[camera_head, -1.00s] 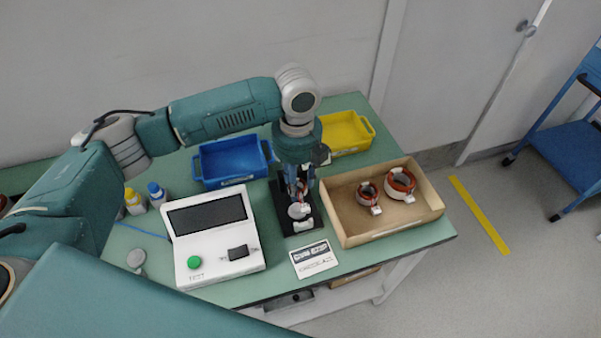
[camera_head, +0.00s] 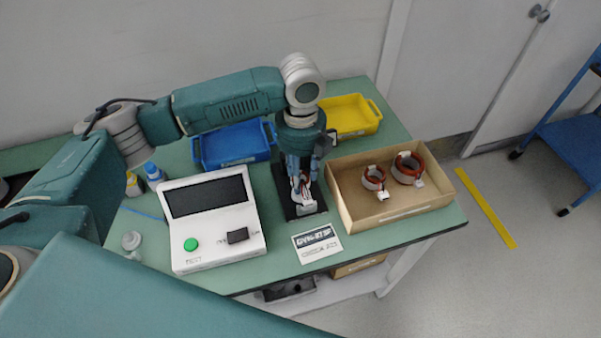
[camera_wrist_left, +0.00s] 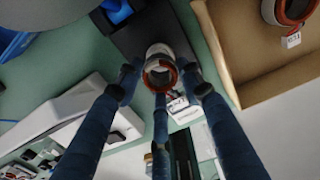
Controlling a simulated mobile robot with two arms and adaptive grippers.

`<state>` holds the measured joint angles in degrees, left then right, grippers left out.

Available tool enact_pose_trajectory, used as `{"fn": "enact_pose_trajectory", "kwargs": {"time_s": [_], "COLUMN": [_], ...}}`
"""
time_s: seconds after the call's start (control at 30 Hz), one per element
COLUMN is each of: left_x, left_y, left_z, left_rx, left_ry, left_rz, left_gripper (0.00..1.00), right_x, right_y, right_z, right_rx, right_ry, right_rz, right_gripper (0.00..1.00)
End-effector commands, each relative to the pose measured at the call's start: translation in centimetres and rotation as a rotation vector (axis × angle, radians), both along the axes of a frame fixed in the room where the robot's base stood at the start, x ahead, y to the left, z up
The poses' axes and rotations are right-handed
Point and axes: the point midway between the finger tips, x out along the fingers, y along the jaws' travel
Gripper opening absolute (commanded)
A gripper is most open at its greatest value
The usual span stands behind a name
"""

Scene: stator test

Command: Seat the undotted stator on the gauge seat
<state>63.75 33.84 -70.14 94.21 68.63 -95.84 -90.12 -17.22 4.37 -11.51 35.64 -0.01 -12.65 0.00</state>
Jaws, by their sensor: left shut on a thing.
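My left gripper (camera_head: 303,188) is shut on a small stator (camera_wrist_left: 160,72), a pale ring with a reddish-copper inside, seen almost end-on between the fingers in the left wrist view. The gauge seat's black base (camera_head: 284,186) lies on the table under the gripper, and it also shows in the left wrist view (camera_wrist_left: 135,35). The fingers and the stator hide the middle of the seat, so I cannot tell whether the stator touches it. No dot can be made out on the held stator. My right gripper is not in view.
A cardboard tray (camera_head: 343,205) right of the seat holds two red-and-white stators (camera_head: 374,180) (camera_head: 408,168). A white test box (camera_head: 215,250) stands left. Blue (camera_head: 232,160) and yellow (camera_head: 380,115) bins stand behind. A printed card (camera_head: 317,243) lies in front.

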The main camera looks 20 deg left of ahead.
Motion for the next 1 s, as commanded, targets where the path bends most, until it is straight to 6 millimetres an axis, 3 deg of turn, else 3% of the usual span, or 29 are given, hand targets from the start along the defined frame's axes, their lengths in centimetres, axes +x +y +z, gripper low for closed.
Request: {"fn": "enact_pose_trajectory", "kwargs": {"time_s": [0.17, 1.0], "left_x": [0.0, 0.1], "left_y": [0.0, -0.1], "left_z": [-0.2, -2.0], "left_rx": [0.000, -0.001], "left_ry": [0.000, -0.001], "left_rz": [0.000, 0.000], "left_gripper": [0.07, 0.07], "right_x": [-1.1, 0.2], "right_y": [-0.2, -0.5], "right_z": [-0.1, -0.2], "right_rx": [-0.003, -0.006], "right_ry": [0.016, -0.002], "right_rz": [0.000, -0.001], "right_gripper": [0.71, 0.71]}}
